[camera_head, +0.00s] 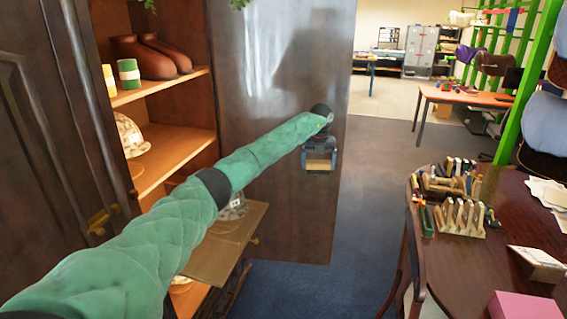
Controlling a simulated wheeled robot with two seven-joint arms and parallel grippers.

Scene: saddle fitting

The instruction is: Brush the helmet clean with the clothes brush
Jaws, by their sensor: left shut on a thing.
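My left arm reaches in from the lower left. Its dark gripper (320,150) is in front of the open cabinet door, shut on a small tan, wooden-looking thing (318,166). Too little of it shows to tell whether it is the clothes brush. A pale, mottled helmet (130,136) sits on the middle shelf of the cabinet at the left. Another patterned helmet (234,208) is lower down, by the pulled-out wooden board, partly hidden behind my arm. My gripper is apart from both helmets. My right gripper is out of view.
Brown shoes (150,57) and small rolls (128,73) stand on the upper shelf. The cabinet door (280,215) stands open behind my gripper. A dark table (480,262) at the right holds wooden tools in racks (462,216) and a pink box (522,306). Floor between is clear.

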